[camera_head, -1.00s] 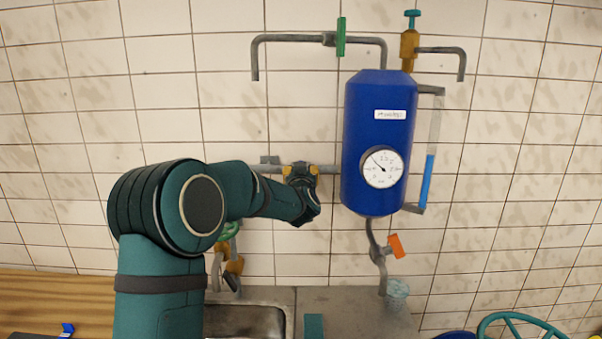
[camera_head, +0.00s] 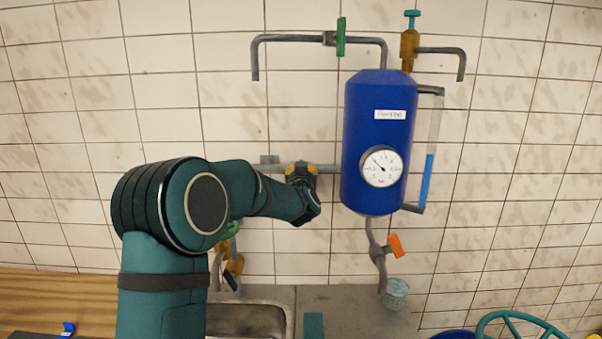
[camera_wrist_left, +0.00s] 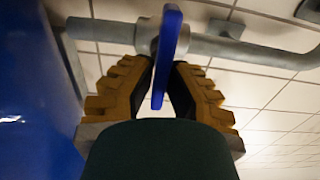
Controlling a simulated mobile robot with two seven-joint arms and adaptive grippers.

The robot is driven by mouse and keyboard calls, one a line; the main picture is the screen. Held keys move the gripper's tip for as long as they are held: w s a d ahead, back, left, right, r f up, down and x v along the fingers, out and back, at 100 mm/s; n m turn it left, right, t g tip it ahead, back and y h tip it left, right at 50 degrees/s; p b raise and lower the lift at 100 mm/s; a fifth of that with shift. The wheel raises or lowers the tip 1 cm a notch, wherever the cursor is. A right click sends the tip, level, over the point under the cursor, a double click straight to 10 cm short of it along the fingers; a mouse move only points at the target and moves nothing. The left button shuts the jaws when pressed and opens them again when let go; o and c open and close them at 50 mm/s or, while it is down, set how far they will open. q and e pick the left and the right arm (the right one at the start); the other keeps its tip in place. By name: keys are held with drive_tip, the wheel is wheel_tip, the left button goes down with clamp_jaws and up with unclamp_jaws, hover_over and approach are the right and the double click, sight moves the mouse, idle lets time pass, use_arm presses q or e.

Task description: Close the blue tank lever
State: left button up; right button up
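The blue tank (camera_head: 365,120) hangs on the tiled wall right of centre in the head view. A grey pipe (camera_head: 329,168) runs level from its left side. In the left wrist view, the blue lever (camera_wrist_left: 170,40) sits on a grey valve (camera_wrist_left: 147,38) in this pipe, with its handle toward the camera. My left gripper (camera_wrist_left: 164,66) has its yellow-brown fingers with dark pads on both sides of the lever. The fingertips appear to meet its edges. In the head view my left gripper (camera_head: 301,170) is at the pipe, hiding the lever. My right gripper is not in view.
An orange-handled valve (camera_head: 395,246) hangs below the tank. A green-handled valve (camera_head: 341,37) and a teal-topped brass valve (camera_head: 409,45) are above. A sink (camera_head: 245,320), a cup (camera_head: 396,293) and a teal wheel (camera_head: 520,325) lie along the bottom. The wall left of the pipe is clear.

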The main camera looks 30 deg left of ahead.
use_arm(q)
drive_tip(key=o, duration=0.3)
drive_tip(key=shift+w, duration=0.1)
drive_tip(key=shift+o, duration=0.2)
drive_tip(key=v, duration=1.2)
drive_tip(key=shift+f, duration=0.1)
